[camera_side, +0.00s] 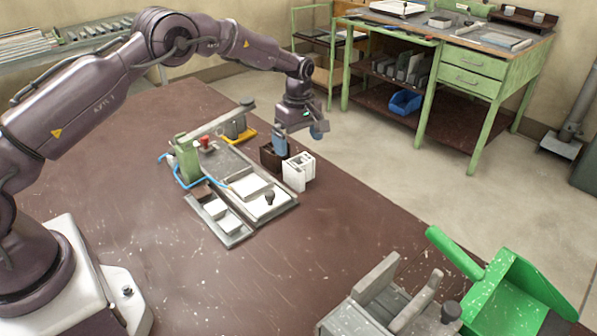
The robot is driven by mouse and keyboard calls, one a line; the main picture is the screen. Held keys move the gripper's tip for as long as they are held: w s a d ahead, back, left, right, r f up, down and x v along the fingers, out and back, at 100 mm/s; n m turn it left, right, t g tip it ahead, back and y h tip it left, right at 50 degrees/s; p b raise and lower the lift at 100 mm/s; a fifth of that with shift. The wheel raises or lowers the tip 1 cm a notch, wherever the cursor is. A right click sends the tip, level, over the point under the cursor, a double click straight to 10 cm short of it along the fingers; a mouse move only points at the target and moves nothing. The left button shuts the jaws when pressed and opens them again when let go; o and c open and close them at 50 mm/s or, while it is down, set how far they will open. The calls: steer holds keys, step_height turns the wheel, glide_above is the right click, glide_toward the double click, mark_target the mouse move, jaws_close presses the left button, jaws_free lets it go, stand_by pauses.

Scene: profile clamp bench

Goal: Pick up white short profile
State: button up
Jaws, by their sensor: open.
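The white short profile (297,173) stands upright on the brown table, a pale block with slots in its top. It is to the right of a dark brown block (269,158). My gripper (299,138) is open above and slightly behind the white profile in the side view. Its two bluish fingers are apart, with no profile seen between them. The left finger overlaps the brown block in the picture, and I cannot tell whether it touches it.
A clamp fixture (240,190) with a green post, blue hose and white blocks lies left of the profile. A grey vise (385,305) and a green dustpan-like tool (505,285) are at the front right.

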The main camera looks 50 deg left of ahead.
mark_target(301, 158)
steer(key=f, duration=0.7)
steer(key=shift+w+f, duration=0.1)
steer(key=shift+w, duration=0.15)
steer(key=c, duration=0.9)
steer(key=shift+c, duration=0.2)
steer(key=shift+r, duration=0.65)
steer(key=s+d+r, duration=0.1)
steer(key=s+r, duration=1.1)
steer(key=s, duration=0.1)
steer(key=shift+n, duration=0.3)
steer(key=shift+w+a+f, duration=0.15)
steer(key=shift+a+f, duration=0.95)
steer(key=shift+f, duration=0.7)
steer(key=shift+w+a+f, duration=0.15)
steer(key=shift+a+f, duration=0.95)
steer(key=shift+f, duration=0.75)
steer(key=shift+w+a+f, duration=0.15)
steer(key=shift+a+f, duration=0.95)
steer(key=shift+f, duration=0.7)
